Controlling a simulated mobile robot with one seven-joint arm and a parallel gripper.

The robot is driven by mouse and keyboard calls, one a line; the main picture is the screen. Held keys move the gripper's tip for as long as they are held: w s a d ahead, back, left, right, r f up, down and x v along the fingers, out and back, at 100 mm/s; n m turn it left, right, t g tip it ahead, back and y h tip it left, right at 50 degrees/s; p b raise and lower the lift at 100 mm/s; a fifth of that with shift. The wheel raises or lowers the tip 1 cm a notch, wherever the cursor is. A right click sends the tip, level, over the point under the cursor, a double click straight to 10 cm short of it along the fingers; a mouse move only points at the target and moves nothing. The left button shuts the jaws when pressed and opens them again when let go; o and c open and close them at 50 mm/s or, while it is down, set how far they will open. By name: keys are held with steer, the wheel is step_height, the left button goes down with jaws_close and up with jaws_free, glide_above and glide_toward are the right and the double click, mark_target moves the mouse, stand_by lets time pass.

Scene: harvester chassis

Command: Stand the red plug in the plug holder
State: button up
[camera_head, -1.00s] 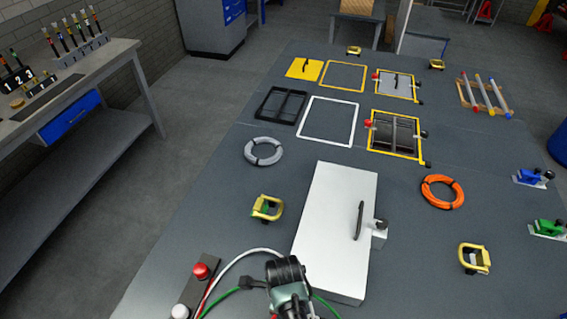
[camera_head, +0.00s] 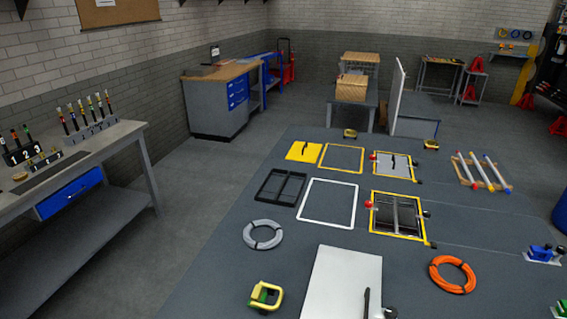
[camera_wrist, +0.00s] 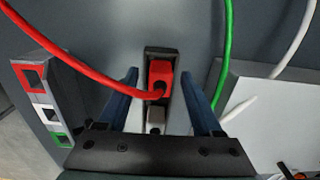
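The red plug (camera_wrist: 160,76) shows in the wrist view, set in a dark upright socket block, with a red cable (camera_wrist: 75,70) looping from it to the upper left. A grey connector part (camera_wrist: 156,116) is just below it. My gripper (camera_wrist: 159,78) has its two blue fingers apart, one on each side of the plug, with gaps visible between. A grey strip at the left, which looks like the plug holder (camera_wrist: 42,97), has red, white and green square frames with dark middles. The head view does not show the plug, the strip or my gripper.
A green cable (camera_wrist: 226,55) and a white cable (camera_wrist: 295,45) run to the right of the gripper, by a light box (camera_wrist: 262,110). In the head view, a white panel (camera_head: 340,285), a grey ring (camera_head: 262,235) and an orange ring (camera_head: 452,274) lie on the grey bench.

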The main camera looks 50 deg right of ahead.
steer(key=shift+r, duration=0.1)
step_height(320, 180, up, 13)
steer(key=b, duration=0.1)
stand_by(0.6)
stand_by(0.7)
